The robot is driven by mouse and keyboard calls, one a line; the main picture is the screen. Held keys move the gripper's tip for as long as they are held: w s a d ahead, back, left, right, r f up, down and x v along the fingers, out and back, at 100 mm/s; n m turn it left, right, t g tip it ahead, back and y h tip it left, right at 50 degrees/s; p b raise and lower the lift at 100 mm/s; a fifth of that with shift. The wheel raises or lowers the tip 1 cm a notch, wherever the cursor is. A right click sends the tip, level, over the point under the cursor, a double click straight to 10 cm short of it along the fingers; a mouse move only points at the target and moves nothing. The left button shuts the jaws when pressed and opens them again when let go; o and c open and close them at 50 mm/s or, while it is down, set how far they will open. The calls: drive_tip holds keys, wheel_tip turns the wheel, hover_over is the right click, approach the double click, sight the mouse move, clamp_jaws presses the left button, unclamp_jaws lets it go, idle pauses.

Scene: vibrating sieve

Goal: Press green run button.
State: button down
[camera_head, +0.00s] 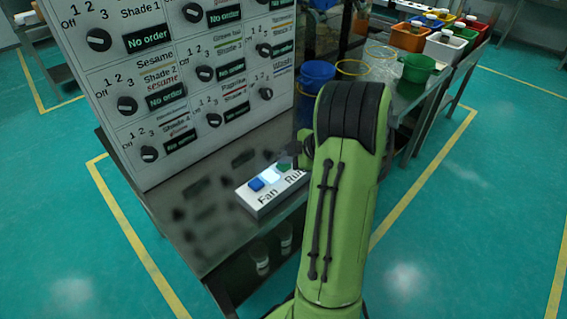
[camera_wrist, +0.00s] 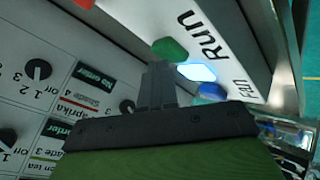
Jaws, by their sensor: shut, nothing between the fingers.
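The green run button (camera_wrist: 170,48) is on a white control box beside the "Run" label in the wrist view. In the head view the green button (camera_head: 284,164) is partly hidden behind my gripper (camera_head: 297,154). My gripper (camera_wrist: 159,66) is shut and empty. Its fingertips appear just at the near edge of the green button in the wrist view; I cannot tell whether they touch it. The control box (camera_head: 262,204) lies on a metal table. A lit white button (camera_wrist: 197,72) and a blue button (camera_wrist: 212,91) sit beside the green one.
A panel with knobs and "No order" displays (camera_head: 168,95) stands behind the control box. Blue buckets (camera_head: 316,74), a green bowl (camera_head: 418,68) and colored bins lie at the back right. The metal table (camera_head: 205,235) is bare left of the box.

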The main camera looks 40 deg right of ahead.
sight(286, 166)
drive_tip(key=shift+r+p, duration=0.35)
drive_tip(key=shift+r, duration=0.55)
wheel_tip(286, 166, up, 5)
drive_tip(key=p, duration=0.2)
drive_tip(key=shift+p, duration=0.3)
